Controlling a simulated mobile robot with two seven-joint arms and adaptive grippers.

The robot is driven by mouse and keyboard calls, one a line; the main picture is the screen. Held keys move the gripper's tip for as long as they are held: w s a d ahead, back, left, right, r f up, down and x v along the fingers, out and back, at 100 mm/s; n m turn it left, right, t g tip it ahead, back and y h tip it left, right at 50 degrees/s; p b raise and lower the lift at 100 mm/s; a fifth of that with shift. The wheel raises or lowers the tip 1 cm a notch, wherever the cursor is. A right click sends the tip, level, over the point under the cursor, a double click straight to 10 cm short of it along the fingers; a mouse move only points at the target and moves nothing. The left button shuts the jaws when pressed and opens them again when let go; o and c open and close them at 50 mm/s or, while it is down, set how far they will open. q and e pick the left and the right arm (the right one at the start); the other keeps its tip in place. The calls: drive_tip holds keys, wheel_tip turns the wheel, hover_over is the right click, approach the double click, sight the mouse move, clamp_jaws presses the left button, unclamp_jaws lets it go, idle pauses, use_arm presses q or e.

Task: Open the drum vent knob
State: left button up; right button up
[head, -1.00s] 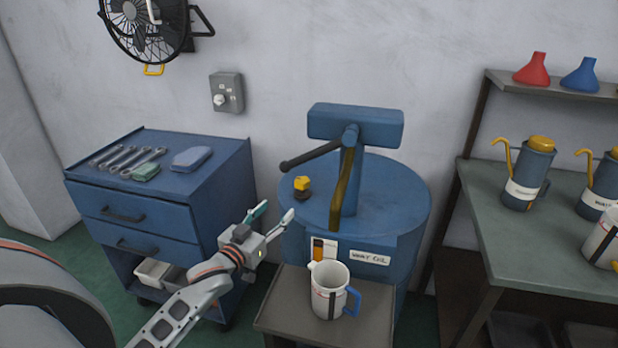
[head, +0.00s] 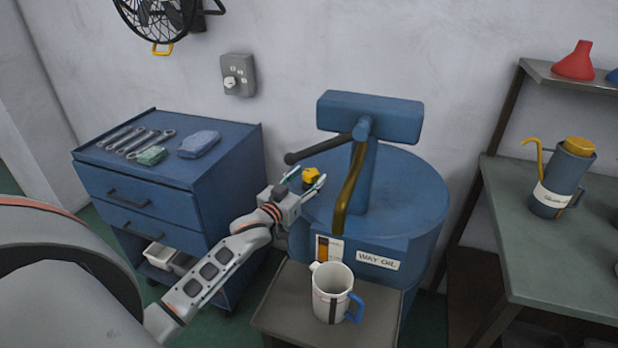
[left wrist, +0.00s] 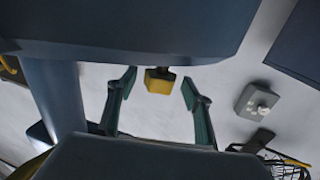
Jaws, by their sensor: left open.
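The drum vent knob is a small yellow cap (head: 311,175) on top of the blue drum (head: 415,190), near its left edge. My left gripper (head: 305,178) is open at the drum's left rim, close to the knob. In the left wrist view the yellow knob (left wrist: 159,82) appears between the two green-padded fingers (left wrist: 157,90), with space visible on both sides. I cannot tell how far it is in depth. The drum carries a blue pump with a dark lever and a brownish spout (head: 349,190). My right gripper is not in view.
A white measuring jug (head: 331,290) with a blue handle stands on a small grey stand (head: 285,310) before the drum. A blue tool cabinet (head: 185,185) stands left. A green-topped bench (head: 520,240) with an oil can is right. The pump lever (head: 318,150) hangs above the knob.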

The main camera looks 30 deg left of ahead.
use_arm(q)
drive_tip(key=shift+w, duration=0.4)
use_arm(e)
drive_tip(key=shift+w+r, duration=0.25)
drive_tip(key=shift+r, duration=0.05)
use_arm(q)
drive_tip(key=c, duration=1.1)
